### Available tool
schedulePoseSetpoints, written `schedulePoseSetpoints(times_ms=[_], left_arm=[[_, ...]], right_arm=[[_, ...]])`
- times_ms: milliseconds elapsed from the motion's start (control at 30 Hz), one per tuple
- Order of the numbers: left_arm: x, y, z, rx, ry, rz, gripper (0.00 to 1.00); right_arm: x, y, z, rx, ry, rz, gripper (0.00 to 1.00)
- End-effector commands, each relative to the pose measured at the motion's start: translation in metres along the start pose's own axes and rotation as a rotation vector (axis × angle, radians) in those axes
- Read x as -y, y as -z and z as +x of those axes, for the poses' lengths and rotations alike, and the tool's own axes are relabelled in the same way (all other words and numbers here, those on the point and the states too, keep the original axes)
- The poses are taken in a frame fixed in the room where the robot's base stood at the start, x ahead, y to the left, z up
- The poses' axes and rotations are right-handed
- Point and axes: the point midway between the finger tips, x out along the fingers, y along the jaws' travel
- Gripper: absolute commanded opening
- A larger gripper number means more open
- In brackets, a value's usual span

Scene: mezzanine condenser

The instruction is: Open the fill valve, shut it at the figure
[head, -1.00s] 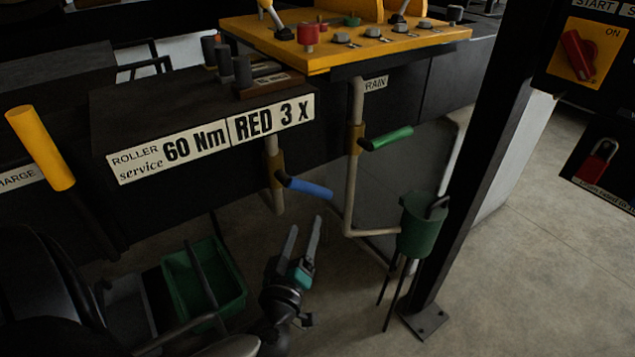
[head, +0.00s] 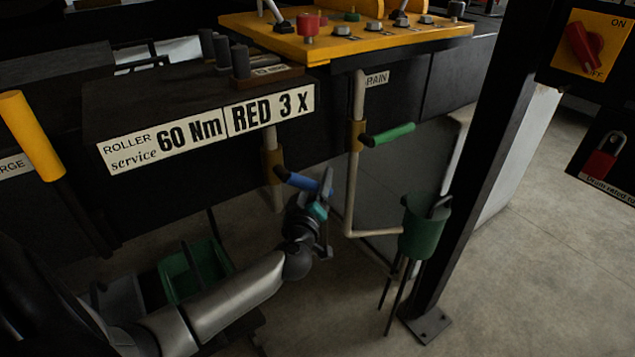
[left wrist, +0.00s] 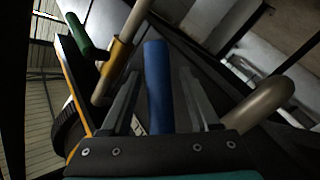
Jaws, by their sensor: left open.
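The blue valve handle (head: 300,182) sticks out to the right from a brass-coloured valve body (head: 272,165) on a short pipe under the dark bench. No label for this valve is readable. My left gripper (head: 317,193) is at the handle's free end. In the left wrist view the blue handle (left wrist: 157,85) lies between the two open fingers, with a gap visible on each side. A green valve handle (head: 390,134) sits to the right, on another pipe beside a partly hidden DRAIN label (head: 376,79). My right gripper is out of view.
A green funnel-like cup (head: 424,228) on legs stands by the black post (head: 470,170). A sign (head: 205,130) reads "ROLLER service 60 Nm, RED 3 X". A yellow control panel (head: 345,43) is above. A green bin (head: 190,272) sits below on the left.

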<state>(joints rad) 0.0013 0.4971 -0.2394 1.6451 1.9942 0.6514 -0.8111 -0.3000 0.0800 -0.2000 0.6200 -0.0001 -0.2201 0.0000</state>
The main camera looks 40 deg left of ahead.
Motion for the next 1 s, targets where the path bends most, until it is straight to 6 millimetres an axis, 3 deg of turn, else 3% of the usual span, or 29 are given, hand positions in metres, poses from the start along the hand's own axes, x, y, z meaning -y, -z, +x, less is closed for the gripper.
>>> schedulePoseSetpoints(times_ms=[167,467,1000], left_arm=[[0.0002,0.0002,0.0113,-0.001,0.000,0.002,0.62],[0.0000,0.0005,0.0128,0.000,0.000,0.001,0.62],[0.0001,0.0003,0.0125,0.000,0.000,0.000,0.04]], right_arm=[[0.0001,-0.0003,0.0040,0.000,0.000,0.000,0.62],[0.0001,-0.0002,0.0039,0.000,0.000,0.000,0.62],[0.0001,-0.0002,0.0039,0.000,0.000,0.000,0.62]])
